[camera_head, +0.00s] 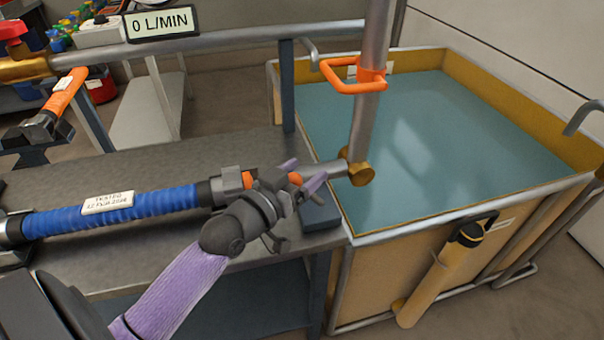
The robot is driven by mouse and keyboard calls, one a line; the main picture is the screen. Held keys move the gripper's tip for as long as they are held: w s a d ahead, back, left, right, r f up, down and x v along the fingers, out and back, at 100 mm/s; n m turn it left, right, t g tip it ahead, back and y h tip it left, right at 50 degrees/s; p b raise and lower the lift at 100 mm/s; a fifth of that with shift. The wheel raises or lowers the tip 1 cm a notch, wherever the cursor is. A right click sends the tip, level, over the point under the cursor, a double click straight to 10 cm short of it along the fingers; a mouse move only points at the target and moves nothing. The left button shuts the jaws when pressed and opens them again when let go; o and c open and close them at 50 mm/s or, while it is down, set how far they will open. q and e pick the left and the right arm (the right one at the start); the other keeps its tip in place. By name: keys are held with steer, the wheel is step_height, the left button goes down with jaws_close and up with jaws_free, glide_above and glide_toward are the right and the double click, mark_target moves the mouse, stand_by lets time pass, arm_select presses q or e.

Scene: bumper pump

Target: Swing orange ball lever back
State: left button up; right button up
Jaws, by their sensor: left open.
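My left gripper (303,175), grey with purple-tipped fingers, is open over the pipe fitting at the right end of the blue hose (150,204). An orange piece (295,178) shows between the fingers, and another orange piece (248,180) shows just left of the gripper on the same fitting. They may be parts of the orange ball lever, but my gripper covers much of this spot and I cannot tell the lever's full shape or angle. Whether the fingers touch the orange piece is unclear. My right gripper is not in view.
An orange loop handle (352,77) is on the upright pipe, which meets a brass joint (360,174). A water-filled tank (350,232) stands at the right, with a yellow tube (432,285) on its front. A flow display (160,22) reads 0 L/MIN. The grey bench (190,160) is clear behind the hose.

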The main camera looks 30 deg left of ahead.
arm_select(q)
jaws_close()
stand_by(1.4)
